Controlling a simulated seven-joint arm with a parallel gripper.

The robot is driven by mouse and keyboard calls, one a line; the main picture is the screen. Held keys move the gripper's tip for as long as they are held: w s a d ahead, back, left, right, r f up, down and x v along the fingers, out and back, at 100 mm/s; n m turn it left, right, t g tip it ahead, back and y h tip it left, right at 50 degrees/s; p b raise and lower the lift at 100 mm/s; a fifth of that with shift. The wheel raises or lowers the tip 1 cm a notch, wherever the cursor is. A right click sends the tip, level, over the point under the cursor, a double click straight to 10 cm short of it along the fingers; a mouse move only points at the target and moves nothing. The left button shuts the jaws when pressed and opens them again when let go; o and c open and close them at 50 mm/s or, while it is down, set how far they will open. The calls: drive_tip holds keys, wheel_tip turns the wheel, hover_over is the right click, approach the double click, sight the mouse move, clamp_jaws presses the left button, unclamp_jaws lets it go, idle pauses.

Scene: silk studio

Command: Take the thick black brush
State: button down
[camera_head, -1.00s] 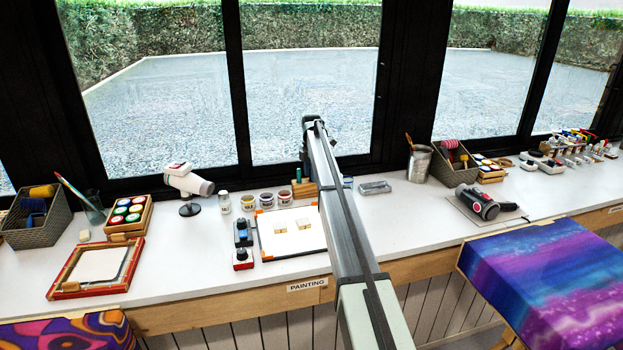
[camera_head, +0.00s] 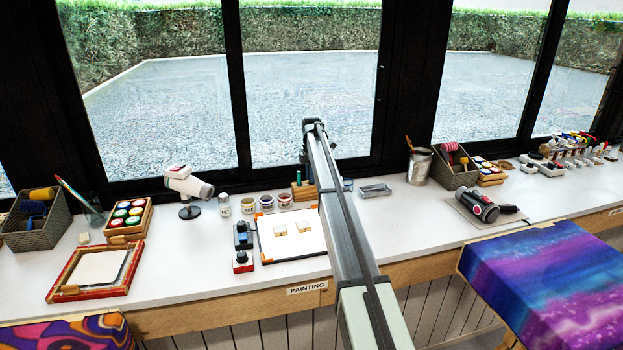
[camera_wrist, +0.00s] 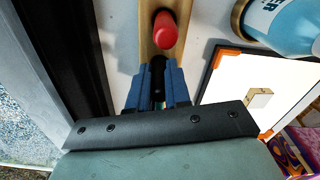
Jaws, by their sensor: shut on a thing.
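In the wrist view, the blue fingers of my gripper (camera_wrist: 158,92) are closed on the thick black brush (camera_wrist: 157,72), of which only a dark rounded top shows between them. The brush is at a wooden block (camera_wrist: 149,42), close behind a red-topped piece (camera_wrist: 165,30) standing there. Whether the brush still sits in the block cannot be told. In the head view, the wooden block (camera_head: 306,191) with a green-topped piece (camera_head: 299,178) shows left of my arm, which hides my gripper and the brush.
A white board with orange corners (camera_head: 280,245) carries two small pale blocks. Paint jars (camera_head: 266,202) stand behind it. A metal tray (camera_head: 375,190) and a metal can (camera_head: 419,166) stand to the right. The window and its dark frame (camera_wrist: 75,60) are close to my gripper.

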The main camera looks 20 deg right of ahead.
wheel_tip(320, 180, up, 10)
idle(0.6)
